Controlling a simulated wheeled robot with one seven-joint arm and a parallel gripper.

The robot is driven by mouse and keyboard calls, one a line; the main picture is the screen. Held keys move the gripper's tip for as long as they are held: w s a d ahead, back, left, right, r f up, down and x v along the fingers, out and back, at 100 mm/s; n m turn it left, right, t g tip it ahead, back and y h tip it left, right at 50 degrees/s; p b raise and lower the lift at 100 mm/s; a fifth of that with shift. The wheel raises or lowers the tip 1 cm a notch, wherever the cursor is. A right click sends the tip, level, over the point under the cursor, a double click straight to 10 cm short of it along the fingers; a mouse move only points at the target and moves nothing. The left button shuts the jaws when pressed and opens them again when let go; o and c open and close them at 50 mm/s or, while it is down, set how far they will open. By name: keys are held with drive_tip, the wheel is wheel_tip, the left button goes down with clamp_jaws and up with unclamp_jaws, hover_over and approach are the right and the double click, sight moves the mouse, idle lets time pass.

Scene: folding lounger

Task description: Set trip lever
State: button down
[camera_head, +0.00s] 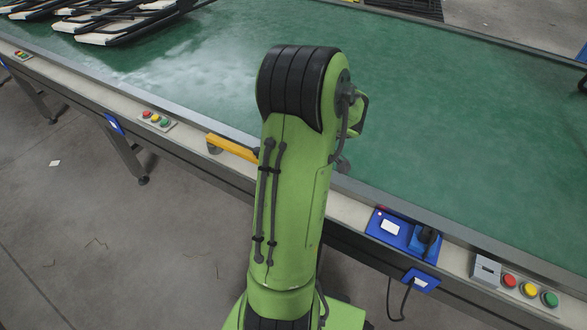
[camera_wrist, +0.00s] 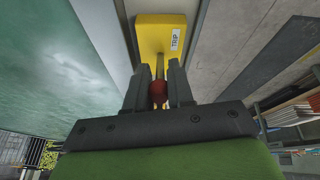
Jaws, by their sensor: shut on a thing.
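In the wrist view, a yellow housing (camera_wrist: 155,35) with a white label reading TRIP is mounted near the conveyor's edge. The trip lever (camera_wrist: 160,66) is a thin rod reaching from the housing to a red knob (camera_wrist: 158,93). My gripper (camera_wrist: 158,84) has its two dark fingers on either side of the rod and knob and is shut on the lever. In the head view, my green arm hides the gripper and lever. A yellow part (camera_head: 232,148) shows on the rail left of my arm; I cannot tell if it is the same housing.
A green conveyor belt (camera_head: 440,130) runs beyond my arm. Its front rail carries button boxes (camera_head: 157,120) and (camera_head: 528,289), plus a blue panel (camera_head: 405,232) with a cable. Folded lounger frames (camera_head: 125,20) lie at the far left of the belt.

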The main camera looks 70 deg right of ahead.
idle(0.4)
drive_tip(key=c, duration=1)
unclamp_jaws()
drive_tip(key=p+v, duration=0.5)
drive_tip(key=v, duration=1)
drive_tip(key=shift+s+r, duration=0.25)
drive_tip(key=shift+s, duration=0.05)
